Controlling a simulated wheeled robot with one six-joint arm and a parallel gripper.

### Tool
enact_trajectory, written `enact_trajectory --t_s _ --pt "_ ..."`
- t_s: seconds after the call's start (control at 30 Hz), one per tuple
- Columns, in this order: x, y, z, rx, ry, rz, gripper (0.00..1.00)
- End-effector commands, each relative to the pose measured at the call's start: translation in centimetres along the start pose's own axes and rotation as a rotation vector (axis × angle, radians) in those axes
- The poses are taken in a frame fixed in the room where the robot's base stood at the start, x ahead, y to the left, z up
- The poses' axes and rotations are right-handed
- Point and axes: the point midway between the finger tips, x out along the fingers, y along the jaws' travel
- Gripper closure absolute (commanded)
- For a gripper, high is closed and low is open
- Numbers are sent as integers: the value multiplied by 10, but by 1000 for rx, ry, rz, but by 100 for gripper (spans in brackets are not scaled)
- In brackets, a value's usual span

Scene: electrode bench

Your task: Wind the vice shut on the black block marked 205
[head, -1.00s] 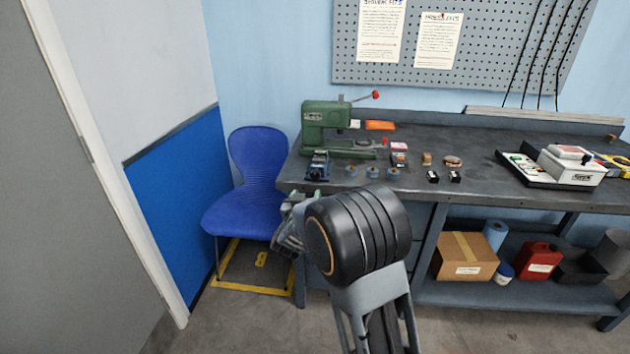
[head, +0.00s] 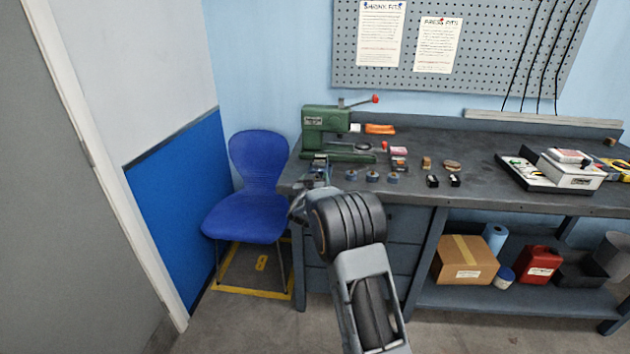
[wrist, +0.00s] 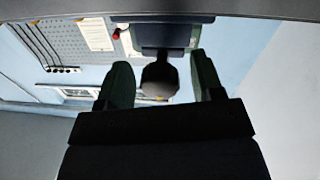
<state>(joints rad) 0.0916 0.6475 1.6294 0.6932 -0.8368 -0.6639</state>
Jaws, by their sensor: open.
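The small blue vice (head: 318,167) stands at the bench's left front, before the green press, partly hidden by my arm. My gripper (head: 312,188) is at its front, mostly hidden by my wrist. In the wrist view, my gripper (wrist: 160,75) is open, with one finger on each side of a dark round knob (wrist: 160,82). A dark blue body, apparently the vice (wrist: 172,35), lies beyond it. I cannot tell whether the fingers touch the knob. Two black blocks with white labels, a left one (head: 432,181) and a right one (head: 455,180), sit on the bench; their marks are unreadable. The vice's jaws are unclear.
The green press (head: 325,130) stands just behind the vice. Several small blue-grey round parts (head: 372,176) lie to its right. A blue chair (head: 247,195) stands left of the bench (head: 520,200). A white device (head: 570,172) sits at the right.

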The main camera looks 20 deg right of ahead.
Motion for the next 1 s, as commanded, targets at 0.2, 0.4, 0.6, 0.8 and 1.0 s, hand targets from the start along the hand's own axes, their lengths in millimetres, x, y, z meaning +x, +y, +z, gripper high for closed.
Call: enact_trajectory --t_s 0.2,0.4,0.6,0.8,1.0 --pt "0 0 0 0 0 0 39" --pt "0 0 0 0 0 0 58" --pt "0 0 0 0 0 0 77" --pt "0 0 0 2 0 0 88" --pt "0 0 1 44 -2 0 88"
